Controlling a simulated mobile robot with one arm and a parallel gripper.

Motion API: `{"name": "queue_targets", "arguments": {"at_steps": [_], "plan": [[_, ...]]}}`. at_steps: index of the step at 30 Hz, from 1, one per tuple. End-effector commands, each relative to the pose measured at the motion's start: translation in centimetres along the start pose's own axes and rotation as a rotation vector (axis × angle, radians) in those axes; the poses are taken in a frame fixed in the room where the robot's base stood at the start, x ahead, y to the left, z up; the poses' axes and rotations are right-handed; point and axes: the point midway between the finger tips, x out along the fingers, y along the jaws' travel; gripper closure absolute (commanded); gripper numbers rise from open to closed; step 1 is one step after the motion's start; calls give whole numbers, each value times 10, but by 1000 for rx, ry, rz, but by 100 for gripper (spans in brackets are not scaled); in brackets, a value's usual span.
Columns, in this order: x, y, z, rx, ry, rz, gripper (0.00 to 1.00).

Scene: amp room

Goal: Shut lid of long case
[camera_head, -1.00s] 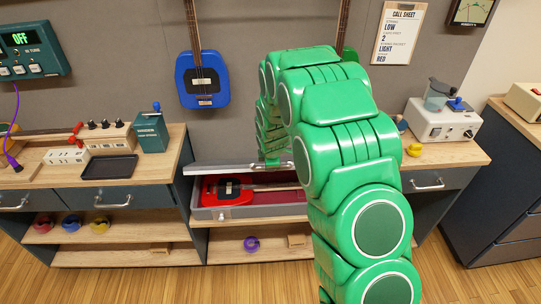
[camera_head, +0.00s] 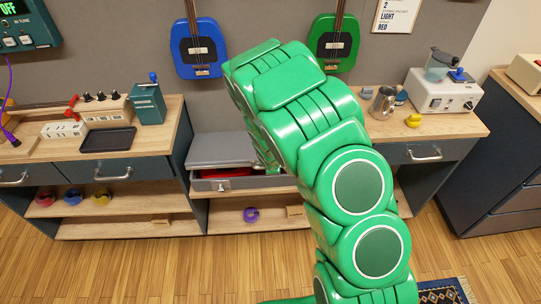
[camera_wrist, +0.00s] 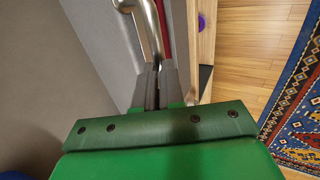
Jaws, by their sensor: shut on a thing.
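The long grey case (camera_head: 232,184) lies on the middle, lower bench section. Its grey lid (camera_head: 222,150) slopes down over it, partly open, with a narrow gap at the front. A bit of a red instrument (camera_head: 226,173) shows in the gap. In the wrist view, my gripper (camera_wrist: 156,84) is shut on the lid's curved metal handle (camera_wrist: 147,28), and the grey lid (camera_wrist: 95,40) fills the left side. In the head view my green arm hides the gripper, the handle and the right part of the case.
A purple roll (camera_head: 250,215) sits on the shelf below. Blue (camera_head: 197,48) and green (camera_head: 333,43) instruments hang on the wall above. Side benches hold a black tray (camera_head: 108,140) at left and a metal jug (camera_head: 383,103) at right. The floor in front is mostly clear.

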Motion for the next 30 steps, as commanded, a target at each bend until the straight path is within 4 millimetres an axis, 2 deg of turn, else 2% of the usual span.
{"name": "queue_targets", "arguments": {"at_steps": [1, 9, 22, 30], "plan": [[1, -1, 0, 2, 0, 1, 98], [1, 2, 0, 2, 2, 5, 58], [-2, 2, -1, 2, 3, 6, 58], [-18, 2, -1, 1, 2, 5, 58]]}}
